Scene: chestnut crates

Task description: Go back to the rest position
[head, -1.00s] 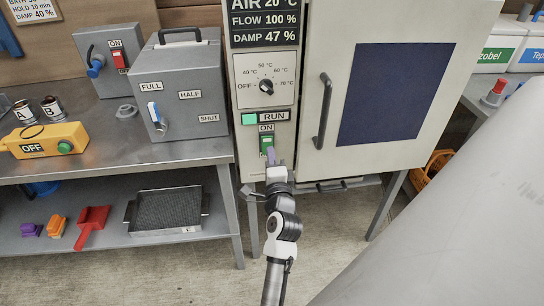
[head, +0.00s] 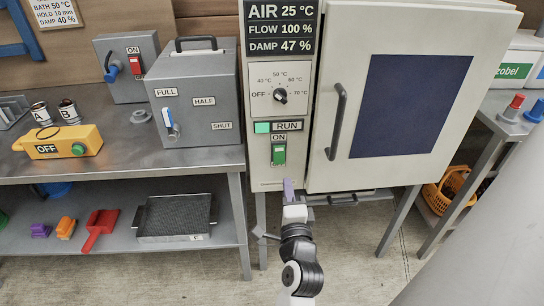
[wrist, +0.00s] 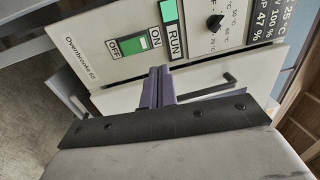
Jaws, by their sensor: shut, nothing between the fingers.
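My gripper (head: 288,186) is shut and empty, its purple fingers together in front of the lower part of the oven's control panel. The fingers also show in the wrist view (wrist: 158,86), pointing at the panel. The green ON/OFF switch (head: 279,154) is just above the fingertips in the head view, with a gap between them. It also shows in the wrist view (wrist: 132,46), clear of the fingers. The RUN lamp (head: 262,127) glows blue-green. The display (head: 280,28) reads AIR 25 °C, FLOW 100 %, DAMP 47 %.
The oven door (head: 340,170) is shut, with its dark handle (head: 336,120) right of the panel. A steel bench (head: 105,165) with grey boxes and a lower shelf stands left. An orange basket (head: 446,190) sits low right. Floor shows below the oven.

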